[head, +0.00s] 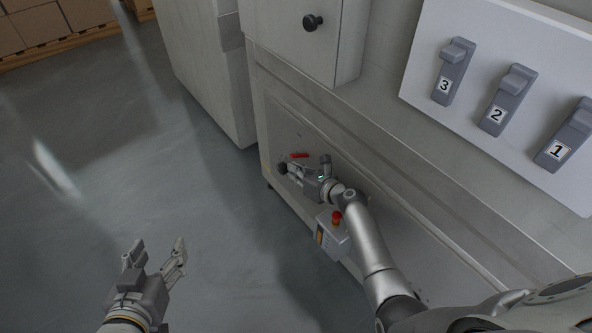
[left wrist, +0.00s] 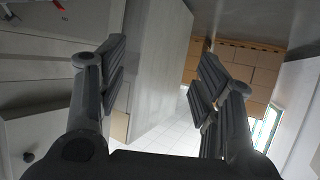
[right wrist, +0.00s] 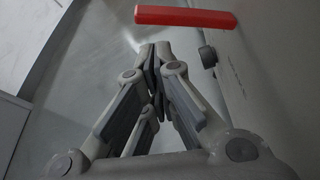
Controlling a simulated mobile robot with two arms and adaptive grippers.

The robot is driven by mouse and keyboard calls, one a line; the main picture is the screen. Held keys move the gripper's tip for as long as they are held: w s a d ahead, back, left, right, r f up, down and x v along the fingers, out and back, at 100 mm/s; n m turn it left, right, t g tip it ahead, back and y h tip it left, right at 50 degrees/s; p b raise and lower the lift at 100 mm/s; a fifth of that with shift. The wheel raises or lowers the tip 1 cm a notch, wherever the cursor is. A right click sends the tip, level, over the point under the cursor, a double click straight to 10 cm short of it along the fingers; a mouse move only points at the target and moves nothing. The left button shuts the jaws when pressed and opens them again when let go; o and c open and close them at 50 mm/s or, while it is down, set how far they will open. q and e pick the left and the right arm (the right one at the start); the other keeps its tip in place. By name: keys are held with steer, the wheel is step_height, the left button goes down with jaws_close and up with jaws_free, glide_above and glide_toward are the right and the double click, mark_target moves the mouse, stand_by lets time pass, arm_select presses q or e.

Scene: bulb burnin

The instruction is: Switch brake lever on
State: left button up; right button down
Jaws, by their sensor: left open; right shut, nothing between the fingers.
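A red lever handle (head: 299,155) shows on the low front panel of the cabinet. It also shows as a red bar across the top of the right wrist view (right wrist: 186,17). My right gripper (head: 288,170) is low beside the panel, just below the red handle in the head view. In the right wrist view its fingers (right wrist: 155,52) are shut and empty, apart from the red bar in the picture. My left gripper (head: 153,250) is open and empty over the floor, away from the panel. Its spread fingers show in the left wrist view (left wrist: 160,60).
A grey box with a red button (head: 336,217) is below my right forearm. A white board with numbered switches (head: 497,105) is at upper right. The floor (head: 90,150) at left is clear.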

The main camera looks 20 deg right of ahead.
steer(key=shift+f, duration=0.1)
arm_select(q)
steer(key=s+a+f+g+y+p, duration=0.1)
steer(key=s+a+f+g+p, duration=0.1)
steer(key=s+f+g, duration=0.2)
steer(key=shift+s+a+f+g+y, duration=0.3)
steer(key=shift+s+f+g, duration=0.1)
steer(key=shift+s+f, duration=0.7)
arm_select(e)
steer(key=shift+r, duration=0.8)
arm_select(q)
steer(key=shift+s+r, duration=0.1)
arm_select(e)
steer(key=v, duration=1.2)
stand_by(0.4)
